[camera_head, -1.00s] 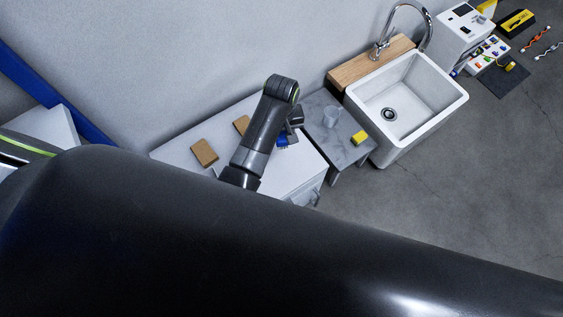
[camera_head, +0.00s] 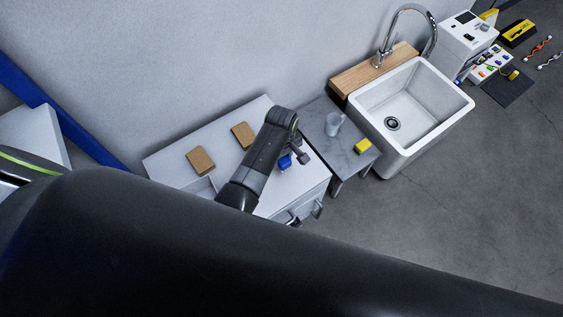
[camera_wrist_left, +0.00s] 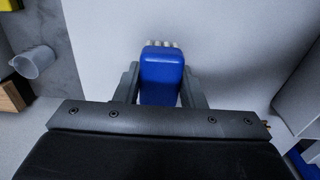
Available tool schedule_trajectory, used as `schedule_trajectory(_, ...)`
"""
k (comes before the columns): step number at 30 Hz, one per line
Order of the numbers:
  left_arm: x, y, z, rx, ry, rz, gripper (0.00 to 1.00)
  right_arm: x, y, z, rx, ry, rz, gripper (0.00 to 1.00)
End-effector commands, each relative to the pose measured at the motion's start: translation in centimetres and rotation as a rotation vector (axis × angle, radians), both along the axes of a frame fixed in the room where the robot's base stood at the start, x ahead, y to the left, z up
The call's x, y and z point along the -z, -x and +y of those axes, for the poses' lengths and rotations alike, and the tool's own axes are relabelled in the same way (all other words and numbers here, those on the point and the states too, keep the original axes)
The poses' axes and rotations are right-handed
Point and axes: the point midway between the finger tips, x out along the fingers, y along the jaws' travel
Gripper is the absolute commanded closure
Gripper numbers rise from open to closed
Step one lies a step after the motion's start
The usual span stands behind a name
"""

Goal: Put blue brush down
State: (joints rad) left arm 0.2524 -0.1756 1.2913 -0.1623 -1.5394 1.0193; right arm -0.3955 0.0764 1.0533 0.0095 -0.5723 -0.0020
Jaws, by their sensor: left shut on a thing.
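The blue brush (camera_head: 285,162) is over the white table (camera_head: 170,162) in the head view. In the left wrist view the blue brush (camera_wrist_left: 162,75) shows a rounded blue body with pale bristle tufts at its far end. My left gripper (camera_head: 293,160) is shut on it, with one dark finger on each side of the blue body. The gripper's fingers also show in the left wrist view (camera_wrist_left: 160,88). The brush is close to the white surface; I cannot tell whether it touches. My right gripper is not in view.
Two brown blocks (camera_head: 201,161) lie on the white table. A grey side table (camera_head: 343,153) beside it holds a cup (camera_head: 334,124) and a yellow sponge (camera_head: 363,146). A white sink (camera_head: 412,105) stands further right. A drawer handle (camera_head: 318,208) sticks out at the table's front.

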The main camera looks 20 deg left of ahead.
Motion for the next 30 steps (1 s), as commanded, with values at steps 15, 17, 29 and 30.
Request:
schedule_trajectory(15,2.9,0.0,0.0,0.001,0.0,-0.001,0.87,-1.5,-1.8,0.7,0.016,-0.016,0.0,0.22)
schedule_trajectory(17,2.9,0.0,0.0,0.001,0.0,-0.001,0.87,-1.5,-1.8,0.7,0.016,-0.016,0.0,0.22)
schedule_trajectory(29,3.2,0.0,0.0,0.001,-0.001,-0.001,0.42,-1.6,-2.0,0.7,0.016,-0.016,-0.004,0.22)
schedule_trajectory(30,3.2,0.0,0.0,0.001,0.0,0.0,0.42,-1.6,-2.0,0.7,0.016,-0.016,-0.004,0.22)
